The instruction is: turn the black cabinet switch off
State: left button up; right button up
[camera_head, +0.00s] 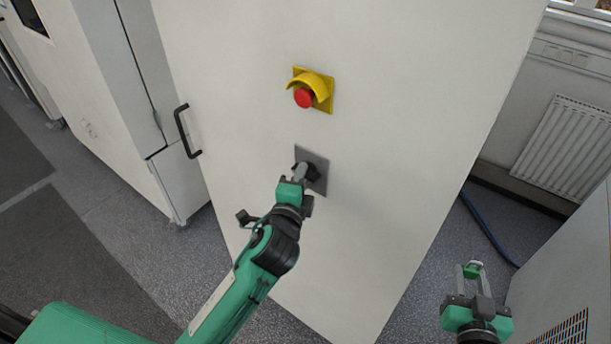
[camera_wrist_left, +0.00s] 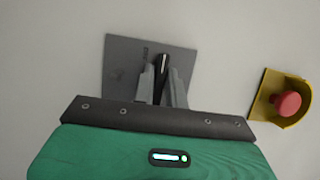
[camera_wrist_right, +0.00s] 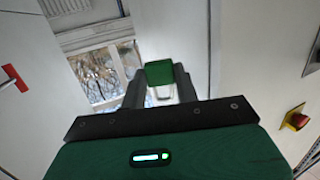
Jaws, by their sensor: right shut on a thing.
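The black cabinet switch (camera_wrist_left: 162,63) sits on a grey square plate (camera_wrist_left: 125,60) on the white cabinet front (camera_head: 390,150). In the left wrist view its knob carries a light line pointing roughly up the picture. My left gripper (camera_head: 302,172) is at the switch, its two fingers on either side of the knob with the knob between the tips; they look slightly parted, and contact cannot be made out. In the head view the gripper partly hides the knob. My right gripper (camera_head: 472,275) is away at lower right, shut on a small green block (camera_wrist_right: 159,72).
A red emergency button on a yellow guard (camera_head: 313,90) is above the switch plate. A black door handle (camera_head: 186,131) stands out at the cabinet's left edge. A radiator (camera_head: 578,148) and a blue hose (camera_head: 488,230) are at the right, with open floor beside the cabinet.

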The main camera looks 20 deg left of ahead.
pick_arm(q)
jog(key=o, duration=0.3)
jog(key=shift+o, duration=0.2)
jog(key=s+b, duration=0.4)
jog(key=s, duration=0.8)
jog(key=shift+d, duration=0.25)
